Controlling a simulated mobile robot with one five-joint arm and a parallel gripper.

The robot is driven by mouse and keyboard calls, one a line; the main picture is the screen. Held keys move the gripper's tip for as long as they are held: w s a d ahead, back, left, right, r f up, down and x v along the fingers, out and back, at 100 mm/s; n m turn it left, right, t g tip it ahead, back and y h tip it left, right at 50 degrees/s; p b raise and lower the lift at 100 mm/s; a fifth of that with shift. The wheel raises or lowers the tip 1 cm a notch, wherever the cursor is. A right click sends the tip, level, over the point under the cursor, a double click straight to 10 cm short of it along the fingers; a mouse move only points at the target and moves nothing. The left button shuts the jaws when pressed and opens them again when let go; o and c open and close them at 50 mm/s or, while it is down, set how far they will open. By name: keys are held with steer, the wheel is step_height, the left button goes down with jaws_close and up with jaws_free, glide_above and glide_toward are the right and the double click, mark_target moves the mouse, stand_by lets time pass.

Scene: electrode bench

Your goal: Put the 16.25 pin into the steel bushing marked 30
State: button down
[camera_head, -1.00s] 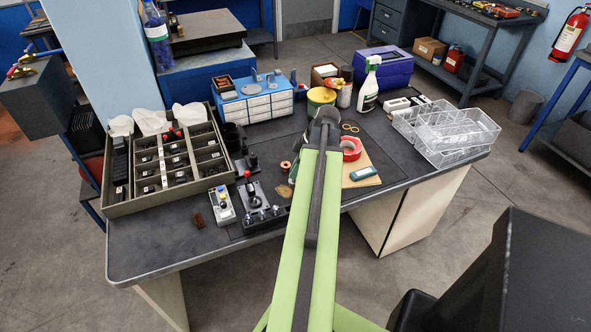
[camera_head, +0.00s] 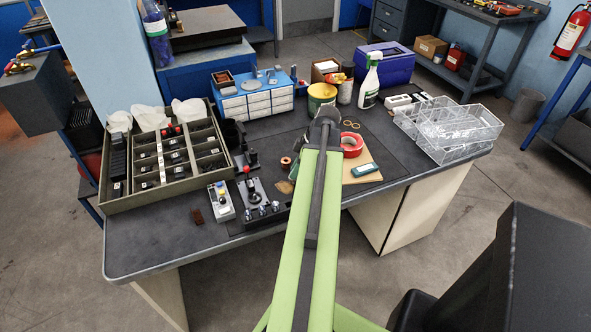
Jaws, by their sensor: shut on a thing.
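My green arm reaches up the middle of the head view over the bench; its dark wrist end hides my gripper, so the jaws and anything in them cannot be seen. Left of the arm, a black fixture (camera_head: 256,201) with a red-topped lever carries several small shiny metal parts along its front. A grey block (camera_head: 221,202) with yellow and blue pieces stands beside it. A compartment tray (camera_head: 150,201) holds several small dark labelled parts. I cannot make out the 16.25 pin or the number 30 on any bushing at this size.
The bench (camera_head: 160,237) has free room at its front left. A blue drawer cabinet (camera_head: 257,103), a spray bottle (camera_head: 369,83) and a purple case (camera_head: 386,64) stand at the back. Red tape (camera_head: 352,151) lies right of the arm, and clear bins (camera_head: 450,137) at the right end.

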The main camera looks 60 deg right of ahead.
steer(key=c, duration=1.2)
jaws_free()
steer(key=shift+c, duration=0.2)
steer(key=p+v, duration=1.6)
steer(key=v, duration=0.1)
steer(key=shift+s+r, duration=0.15)
steer(key=shift+r, duration=0.05)
